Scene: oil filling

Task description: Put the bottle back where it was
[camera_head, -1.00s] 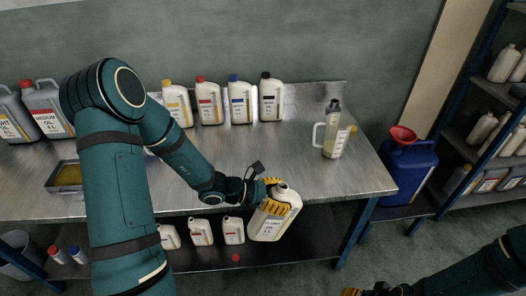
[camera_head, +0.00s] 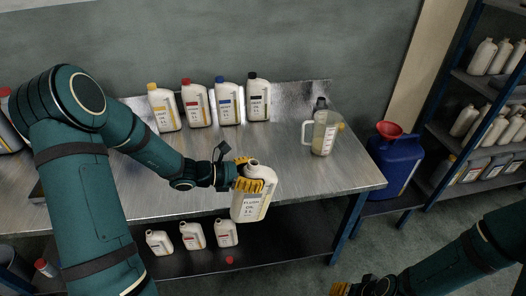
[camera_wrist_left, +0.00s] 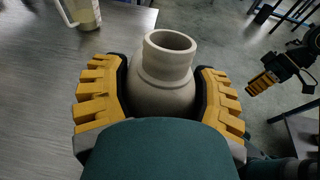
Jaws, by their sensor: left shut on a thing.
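My left gripper (camera_head: 250,178) is shut around the upper part of a white flush oil bottle (camera_head: 252,205). It holds the bottle at the table's front edge, nearly upright with a slight tilt. The bottle has no cap; its open neck (camera_wrist_left: 170,45) points up between the yellow fingers (camera_wrist_left: 160,95) in the left wrist view. Its base overlaps the table edge in the head view, so I cannot tell if it touches anything. My right gripper (camera_head: 352,288) is low at the bottom edge and also shows in the left wrist view (camera_wrist_left: 264,80); its finger opening is unclear.
Several capped oil bottles (camera_head: 197,103) stand in a row at the back of the metal table (camera_head: 285,150). A clear jug (camera_head: 325,132) stands at the right. White bottles (camera_head: 192,236) and a small red cap (camera_head: 229,260) are on the lower shelf. A blue can with red funnel (camera_head: 392,160) stands right.

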